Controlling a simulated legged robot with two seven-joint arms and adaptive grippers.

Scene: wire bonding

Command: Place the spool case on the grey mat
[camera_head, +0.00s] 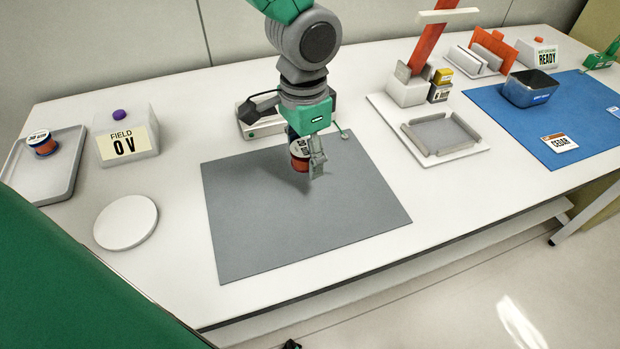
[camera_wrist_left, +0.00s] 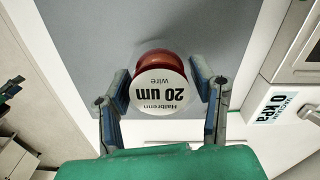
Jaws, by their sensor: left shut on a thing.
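My left gripper (camera_head: 309,158) is shut on a red spool case (camera_head: 299,154) with a white top label. In the left wrist view the spool case (camera_wrist_left: 160,84) sits between the two fingers, its label reading "20 um" upside down. The grey mat (camera_head: 300,215) lies flat on the white table, below and around the gripper. The gripper holds the case over the mat's upper part; whether the case touches the mat is hard to tell.
A tray (camera_head: 68,177) with another spool (camera_head: 41,143) is at left, beside a "FIELD 0 V" box (camera_head: 126,139) and a white disc (camera_head: 126,222). A grey device (camera_head: 254,125) stands behind the gripper. A framed fixture (camera_head: 440,137) and blue mat (camera_head: 520,118) are at right. The mat's front is clear.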

